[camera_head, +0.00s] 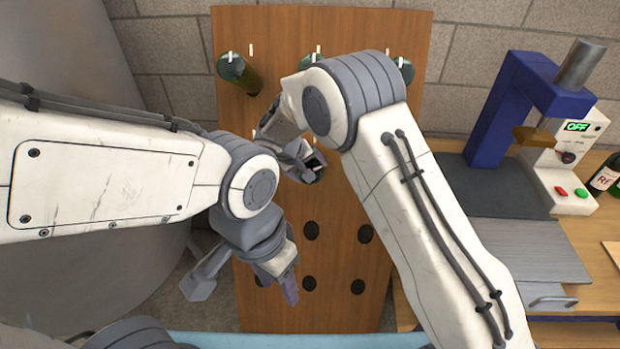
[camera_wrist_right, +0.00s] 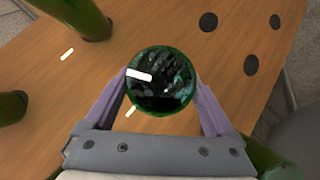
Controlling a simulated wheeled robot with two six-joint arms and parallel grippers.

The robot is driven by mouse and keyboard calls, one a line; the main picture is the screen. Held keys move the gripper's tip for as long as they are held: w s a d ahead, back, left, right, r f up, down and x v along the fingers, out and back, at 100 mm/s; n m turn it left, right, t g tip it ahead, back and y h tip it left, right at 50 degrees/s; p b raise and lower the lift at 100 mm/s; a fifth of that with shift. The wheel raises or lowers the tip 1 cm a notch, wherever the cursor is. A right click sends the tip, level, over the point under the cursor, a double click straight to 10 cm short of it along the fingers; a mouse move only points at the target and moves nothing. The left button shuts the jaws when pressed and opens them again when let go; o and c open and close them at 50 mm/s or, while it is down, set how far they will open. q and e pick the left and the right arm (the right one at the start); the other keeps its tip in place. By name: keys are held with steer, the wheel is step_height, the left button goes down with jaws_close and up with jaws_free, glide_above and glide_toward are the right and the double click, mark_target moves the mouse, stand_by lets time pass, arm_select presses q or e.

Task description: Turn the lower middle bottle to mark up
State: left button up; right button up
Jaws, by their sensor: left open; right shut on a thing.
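The lower middle bottle (camera_wrist_right: 172,98) shows its round dark green base end-on in the right wrist view, with a white paint stroke (camera_wrist_right: 139,74) at its left side. A short white mark (camera_wrist_right: 131,111) on the board lies at the lower left of the base, apart from the stroke's direction. My right gripper (camera_wrist_right: 161,85) is shut on this bottle, one finger at each side. In the head view the bottle (camera_head: 316,178) is mostly hidden by my right wrist. My left gripper (camera_head: 243,287) is open and empty in front of the lower board.
The wooden board (camera_head: 345,285) holds other green bottles, among them an upper left one (camera_head: 240,74) and an upper right one (camera_head: 403,72). Several empty holes (camera_head: 310,231) are lower down. A blue press (camera_head: 488,120) and a labelled bottle (camera_head: 607,172) stand on the right bench.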

steer(key=n+h+b, duration=0.1)
steer(key=n+b, duration=0.1)
steer(key=n+t+b, duration=0.1)
steer(key=b, duration=0.1)
steer(key=n+t+h+b, duration=0.1)
steer(key=n+b, duration=0.1)
steer(key=shift+a+f+n+h, duration=0.1)
steer(key=shift+f+n+h, duration=0.2)
steer(key=shift+f, duration=0.05)
steer(key=n+t+b, duration=0.1)
steer(key=n+b, duration=0.2)
steer(key=shift+s+n+t+h+b, duration=0.1)
steer(key=shift+n+t+h+b, duration=0.3)
steer(key=shift+r+n+t+b, duration=0.15)
steer(key=shift+n+t+b, duration=0.35)
steer(key=shift+n+b, duration=0.4)
steer(key=o, duration=1.1)
steer(key=shift+c, duration=0.2)
